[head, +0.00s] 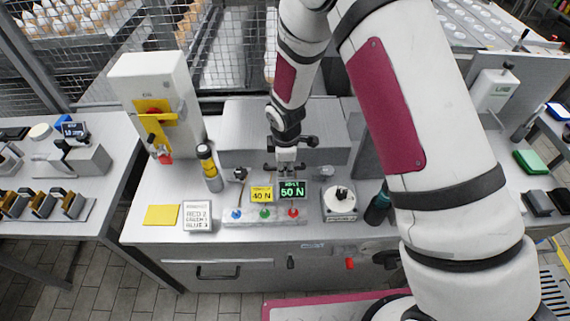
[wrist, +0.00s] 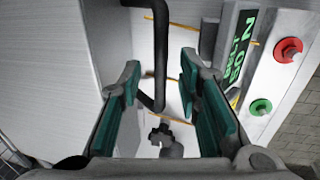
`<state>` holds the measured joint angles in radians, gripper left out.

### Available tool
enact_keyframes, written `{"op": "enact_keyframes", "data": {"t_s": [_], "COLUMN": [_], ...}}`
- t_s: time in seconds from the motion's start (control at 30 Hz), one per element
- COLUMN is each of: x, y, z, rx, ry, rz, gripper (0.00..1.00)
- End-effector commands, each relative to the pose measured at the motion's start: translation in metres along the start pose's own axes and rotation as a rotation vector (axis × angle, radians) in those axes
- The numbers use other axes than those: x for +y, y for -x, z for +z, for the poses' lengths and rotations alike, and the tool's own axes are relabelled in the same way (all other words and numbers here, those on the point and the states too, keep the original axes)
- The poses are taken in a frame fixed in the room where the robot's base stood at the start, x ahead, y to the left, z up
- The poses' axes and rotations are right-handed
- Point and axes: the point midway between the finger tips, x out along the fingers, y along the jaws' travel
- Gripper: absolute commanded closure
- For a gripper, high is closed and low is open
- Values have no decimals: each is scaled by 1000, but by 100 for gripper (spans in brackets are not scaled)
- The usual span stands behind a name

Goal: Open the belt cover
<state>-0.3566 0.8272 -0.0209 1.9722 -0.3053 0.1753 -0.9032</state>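The grey box-like cover (head: 245,118), which I take for the belt cover, sits at the back of the workbench, behind the displays. Its lid looks down, and my arm hides part of it. My gripper (head: 286,168) hangs in front of the cover, just above the displays. In the wrist view its teal-padded fingers (wrist: 167,105) are apart, with nothing clamped between them. A black bent bar (wrist: 160,55) runs down beside the cover's pale side (wrist: 45,60) and ends in the gap between the fingers. I cannot tell whether it touches a pad.
A yellow display (head: 262,194) and a green display (head: 292,190) stand behind blue, green and red buttons (head: 293,212). A black-knobbed dial box (head: 340,202) is to the right. A yellow-black cylinder (head: 208,166) and a white machine (head: 155,95) stand left.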

Motion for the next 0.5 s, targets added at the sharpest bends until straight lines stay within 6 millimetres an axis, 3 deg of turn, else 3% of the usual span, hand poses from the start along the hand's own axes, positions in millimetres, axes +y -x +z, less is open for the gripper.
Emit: {"op": "enact_keyframes", "data": {"t_s": [0.4, 0.5], "x": [0, 0], "y": [-7, -7], "z": [0, 0], "rx": [0, 0], "ry": [0, 0], "rz": [0, 0], "gripper": [69, 91]}}
